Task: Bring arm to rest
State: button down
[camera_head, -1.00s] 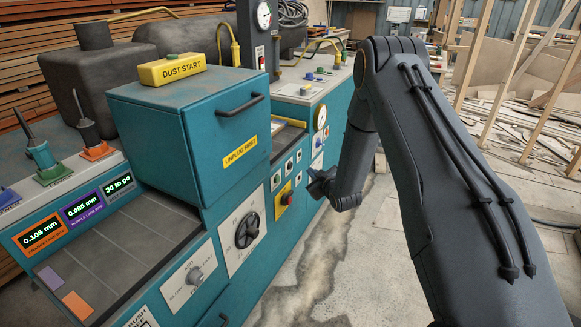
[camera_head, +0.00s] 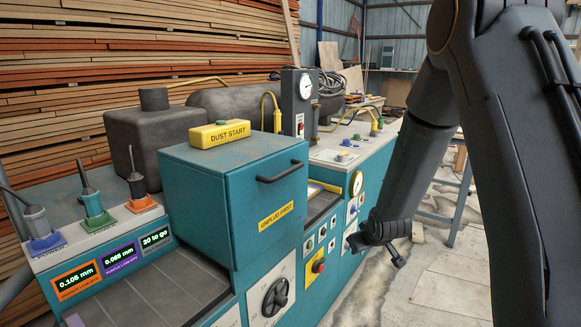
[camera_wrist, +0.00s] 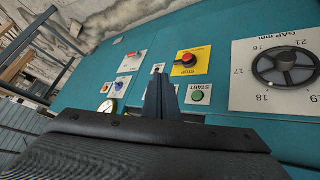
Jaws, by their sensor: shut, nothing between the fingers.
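My gripper (camera_head: 380,240) hangs at the lower end of my dark arm, to the right of the teal machine (camera_head: 230,200) in the head view. In the wrist view my gripper (camera_wrist: 161,95) has its fingers together with nothing between them. It points toward the machine's front panel, with a gap that I cannot judge exactly. Past the fingertips the panel shows a red stop button on a yellow plate (camera_wrist: 190,62) and a green start button (camera_wrist: 198,96). The black gap handwheel (camera_wrist: 286,66) is at the right of that view.
A yellow dust start box (camera_head: 220,133) sits on the teal cabinet with a black handle (camera_head: 283,172). Colored levers (camera_head: 93,205) stand on the left console above lit displays (camera_head: 120,257). Lumber (camera_head: 60,90) is stacked behind. Concrete floor (camera_head: 450,296) is open at the lower right.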

jog(key=s+r+m+g, duration=0.1)
jog(key=s+r+g, duration=0.1)
jog(key=s, duration=0.9)
jog(key=s+a+r+m+g, duration=0.1)
jog(key=s+r+g, duration=0.2)
jog(key=s, duration=0.8)
jog(key=s+a+r+m+g, duration=0.1)
jog(key=s+r+m+g, duration=0.1)
jog(key=s, duration=0.9)
jog(key=shift+a+r+g, duration=0.2)
jog(key=shift+r+g, duration=0.2)
jog(key=shift+r, duration=0.1)
jog(key=shift+a, duration=0.1)
